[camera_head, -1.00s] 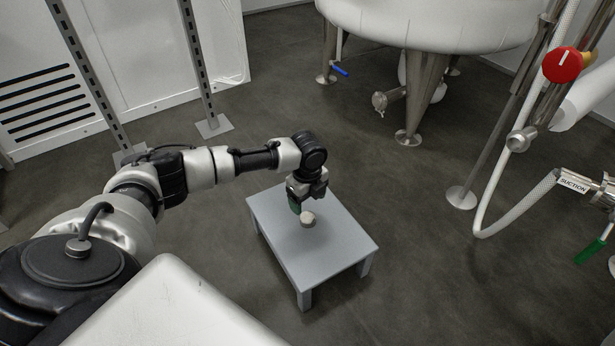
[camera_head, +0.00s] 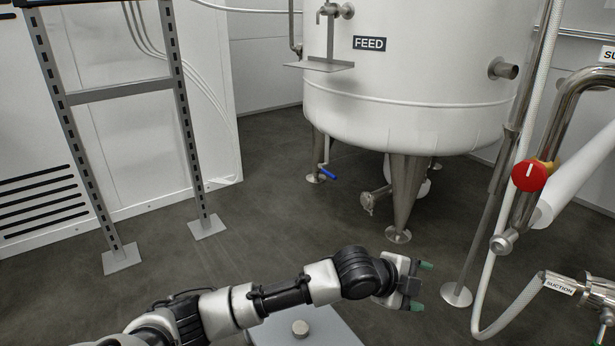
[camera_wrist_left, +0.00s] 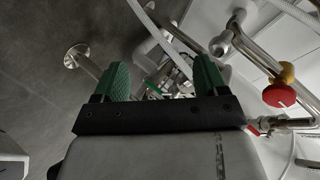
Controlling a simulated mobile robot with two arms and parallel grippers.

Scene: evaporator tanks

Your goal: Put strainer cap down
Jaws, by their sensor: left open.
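The strainer cap (camera_head: 300,328), a small round pale metal piece, sits on the grey table (camera_head: 337,332) at the bottom of the head view. My left gripper (camera_head: 424,286) is open and empty, up and to the right of the cap and apart from it. Its two green fingertips also show spread apart in the left wrist view (camera_wrist_left: 161,80), with nothing between them. The lower part of the table is cut off by the frame. My right gripper is not in view.
A large white tank marked FEED (camera_head: 410,90) stands on metal legs behind. A metal frame (camera_head: 125,90) stands at the left. At the right are a red knob (camera_head: 529,175), pipes and a white hose (camera_head: 487,290) labelled SUCTION. Dark floor between is clear.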

